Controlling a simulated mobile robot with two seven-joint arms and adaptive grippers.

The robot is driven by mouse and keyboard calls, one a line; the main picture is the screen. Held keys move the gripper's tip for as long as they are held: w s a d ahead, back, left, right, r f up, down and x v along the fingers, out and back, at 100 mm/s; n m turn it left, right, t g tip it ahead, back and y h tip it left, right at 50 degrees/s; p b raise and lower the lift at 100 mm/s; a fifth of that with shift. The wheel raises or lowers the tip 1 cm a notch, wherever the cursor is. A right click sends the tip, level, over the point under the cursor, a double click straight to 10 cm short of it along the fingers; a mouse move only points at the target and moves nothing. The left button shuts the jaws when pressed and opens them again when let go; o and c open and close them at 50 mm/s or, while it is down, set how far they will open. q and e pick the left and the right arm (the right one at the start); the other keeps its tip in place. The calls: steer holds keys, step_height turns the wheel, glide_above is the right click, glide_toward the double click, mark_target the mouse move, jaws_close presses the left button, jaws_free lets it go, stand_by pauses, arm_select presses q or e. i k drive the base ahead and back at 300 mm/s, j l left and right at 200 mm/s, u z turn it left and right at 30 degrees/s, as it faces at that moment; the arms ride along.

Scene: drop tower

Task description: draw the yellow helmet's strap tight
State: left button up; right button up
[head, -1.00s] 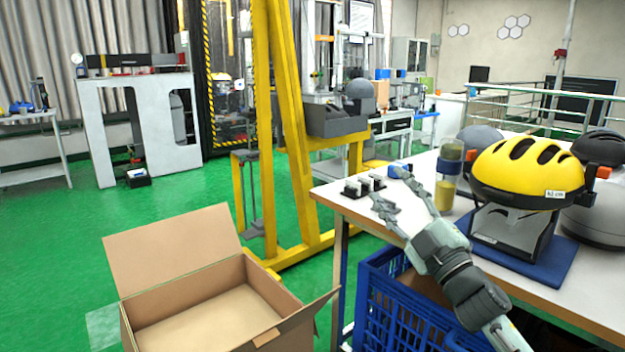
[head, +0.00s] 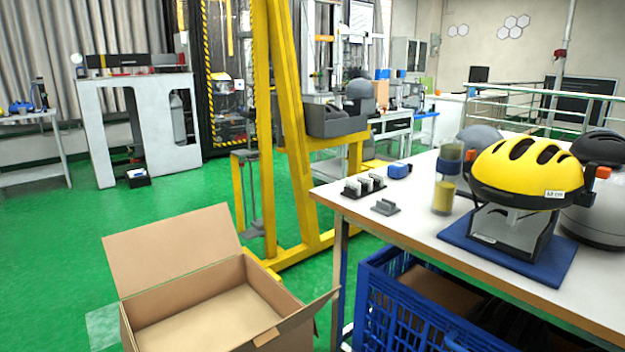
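The yellow helmet (head: 526,167) sits upright on a stand on a blue mat (head: 457,233) at the right of the white table. It has dark vents, a black lower rim, a white size label and orange pieces at its sides. Dark straps (head: 541,238) run down below the helmet around the stand; how tight they are I cannot tell. Neither of my grippers shows in the head view.
A bottle with yellow contents (head: 444,190) stands left of the helmet. Small grey parts (head: 385,207), a rack of small blocks (head: 364,187) and a blue item (head: 398,170) lie near the table's left end. Grey helmets (head: 598,218) stand behind. A blue crate (head: 400,310) and open cardboard box (head: 190,270) are below.

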mark_target(604, 173)
steer(key=z, duration=1.35)
steer(key=k+l+z, duration=0.1)
steer(key=l, duration=0.5)
